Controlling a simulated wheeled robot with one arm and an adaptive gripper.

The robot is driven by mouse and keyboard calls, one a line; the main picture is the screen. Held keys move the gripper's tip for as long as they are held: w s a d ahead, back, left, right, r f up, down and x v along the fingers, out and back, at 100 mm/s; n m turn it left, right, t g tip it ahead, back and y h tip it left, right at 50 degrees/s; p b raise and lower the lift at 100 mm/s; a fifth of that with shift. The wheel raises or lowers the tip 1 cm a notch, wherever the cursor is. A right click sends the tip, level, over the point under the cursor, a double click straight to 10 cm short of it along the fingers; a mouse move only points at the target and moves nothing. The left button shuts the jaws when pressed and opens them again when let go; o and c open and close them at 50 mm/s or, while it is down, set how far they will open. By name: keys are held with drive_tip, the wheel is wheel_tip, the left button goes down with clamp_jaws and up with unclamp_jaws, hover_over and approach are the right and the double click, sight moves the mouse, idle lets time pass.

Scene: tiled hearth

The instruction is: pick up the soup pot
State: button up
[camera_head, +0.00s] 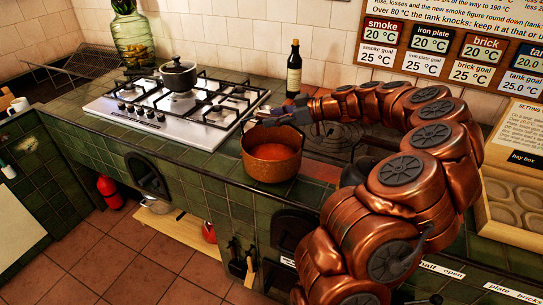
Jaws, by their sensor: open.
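The soup pot (272,166) is a copper-brown pot with orange-red soup in it. It shows near the middle of the head view, at the front edge of the green tiled hearth. My gripper (272,116) is open, at the end of my copper-coloured arm that reaches in from the right. In the picture its dark fingers lie just above the pot's far rim. I cannot tell whether they touch the pot or its handle.
A steel gas hob (170,112) with a small grey saucepan (178,75) stands to the left. A dark bottle (294,70) stands behind my gripper against the wall. A coiled burner (336,136) lies right of the pot. A wooden hay box (515,185) is at the right.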

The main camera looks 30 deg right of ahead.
drive_tip(key=shift+w+a+f, duration=0.15)
drive_tip(key=shift+w+a, duration=0.1)
drive_tip(key=shift+w, duration=0.1)
clamp_jaws()
idle(0.6)
